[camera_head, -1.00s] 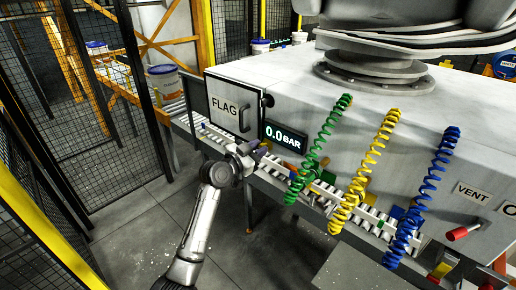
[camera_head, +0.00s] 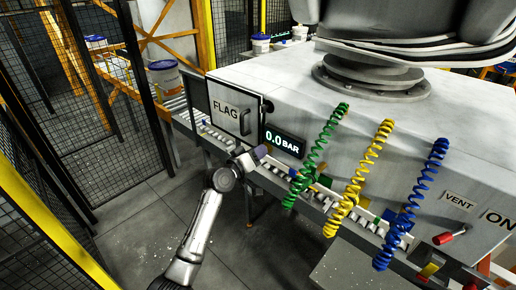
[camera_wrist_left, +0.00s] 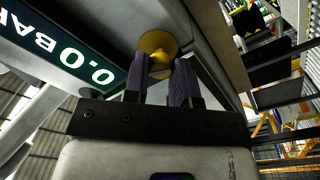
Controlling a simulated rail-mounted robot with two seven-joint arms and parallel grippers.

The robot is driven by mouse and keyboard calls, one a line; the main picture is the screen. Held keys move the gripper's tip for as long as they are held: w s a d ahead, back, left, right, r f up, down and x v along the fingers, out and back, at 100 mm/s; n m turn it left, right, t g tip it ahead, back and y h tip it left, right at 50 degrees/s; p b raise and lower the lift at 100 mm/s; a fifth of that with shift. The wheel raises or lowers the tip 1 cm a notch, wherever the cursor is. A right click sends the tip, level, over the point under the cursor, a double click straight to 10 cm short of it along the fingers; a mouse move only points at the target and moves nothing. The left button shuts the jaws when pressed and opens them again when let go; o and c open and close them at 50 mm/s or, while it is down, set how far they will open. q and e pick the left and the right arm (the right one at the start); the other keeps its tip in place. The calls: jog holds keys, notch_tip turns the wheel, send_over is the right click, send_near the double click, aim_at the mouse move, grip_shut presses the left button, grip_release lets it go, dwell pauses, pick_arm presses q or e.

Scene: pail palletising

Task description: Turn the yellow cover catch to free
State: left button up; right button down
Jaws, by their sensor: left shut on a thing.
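The yellow cover catch (camera_wrist_left: 157,42) is a round knob on the underside of the grey housing, beside the pressure display, in the left wrist view. My left gripper (camera_wrist_left: 160,66) has its two purple fingers on either side of the catch's lower part and is shut on it. In the head view my left gripper (camera_head: 257,153) is at the cabinet's front edge, just below the display (camera_head: 284,141). The catch is hidden there. How far the catch is turned cannot be told. My right gripper is not in view.
A panel marked FLAG (camera_head: 227,109) with a handle is left of the display. Green (camera_head: 309,165), yellow (camera_head: 354,185) and blue (camera_head: 408,205) coiled hoses hang to the right, over the roller conveyor. Mesh fencing (camera_head: 95,150) stands at left.

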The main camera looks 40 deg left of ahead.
pick_arm(q)
jog(key=n+p, duration=0.2)
jog(key=n, duration=0.2)
jog(key=shift+n, duration=0.4)
jog(key=shift+y+p, duration=0.3)
jog(key=o, duration=0.8)
jog(key=shift+o, duration=0.7)
